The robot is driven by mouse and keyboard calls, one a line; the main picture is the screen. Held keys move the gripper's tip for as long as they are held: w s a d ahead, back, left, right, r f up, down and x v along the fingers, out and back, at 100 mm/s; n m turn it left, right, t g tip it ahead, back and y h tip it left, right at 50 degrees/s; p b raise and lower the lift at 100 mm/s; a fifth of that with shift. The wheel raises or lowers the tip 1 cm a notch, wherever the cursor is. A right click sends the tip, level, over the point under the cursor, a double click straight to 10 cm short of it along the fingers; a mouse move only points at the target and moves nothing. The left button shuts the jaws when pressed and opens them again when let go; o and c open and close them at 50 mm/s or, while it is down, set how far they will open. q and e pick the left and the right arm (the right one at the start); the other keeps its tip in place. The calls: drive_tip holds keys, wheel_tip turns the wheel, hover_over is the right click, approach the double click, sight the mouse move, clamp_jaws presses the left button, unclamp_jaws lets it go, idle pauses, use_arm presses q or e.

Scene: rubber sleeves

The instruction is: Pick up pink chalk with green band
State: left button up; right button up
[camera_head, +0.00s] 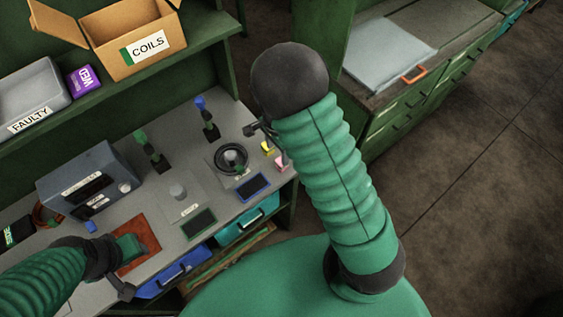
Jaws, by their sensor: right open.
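A small pink piece (281,163) lies at the right edge of the grey bench, partly beside my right arm. It may be the pink chalk; I cannot make out a green band on it. My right gripper (254,128) is open, above the bench and up and left of the pink piece. The sleeved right arm hides part of the bench edge there. My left gripper (124,290) is near the front edge of the bench at lower left; its jaws are too small and dark to read.
A yellow piece (267,147) lies close to the pink one. A round black dish (232,157) and a blue-framed dark pad (252,187) are to the left. An orange mat (137,252), a grey-blue instrument box (90,183) and upright tools crowd the bench.

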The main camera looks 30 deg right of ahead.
sight(279, 161)
drive_tip(key=f, duration=0.1)
drive_tip(key=w+f, duration=0.1)
drive_tip(key=f, duration=0.1)
drive_tip(key=d+f, duration=0.1)
drive_tip(key=f, duration=0.1)
drive_tip(key=shift+w+f, duration=0.15)
drive_tip(key=shift+w, duration=0.05)
drive_tip(key=f, duration=0.1)
drive_tip(key=s+d+f, duration=0.1)
drive_tip(key=d+f, duration=0.1)
drive_tip(key=f, duration=0.1)
drive_tip(key=shift+s+p, duration=0.2)
drive_tip(key=shift+p, duration=0.1)
drive_tip(key=shift+a+f, duration=0.15)
drive_tip(key=shift+f, duration=0.25)
drive_tip(key=shift+a, duration=0.3)
drive_tip(key=shift+w+a, duration=0.25)
drive_tip(key=shift+a, duration=0.35)
drive_tip(key=shift+c, duration=0.6)
drive_tip(key=shift+a+r, duration=0.1)
drive_tip(key=shift+c, duration=2.4)
use_arm(q)
drive_tip(key=shift+w+d+r, duration=0.2)
drive_tip(key=shift+w+d, duration=0.2)
drive_tip(key=shift+d, duration=0.25)
use_arm(e)
drive_tip(key=shift+s+d, duration=0.2)
drive_tip(key=shift+d, duration=0.45)
clamp_jaws()
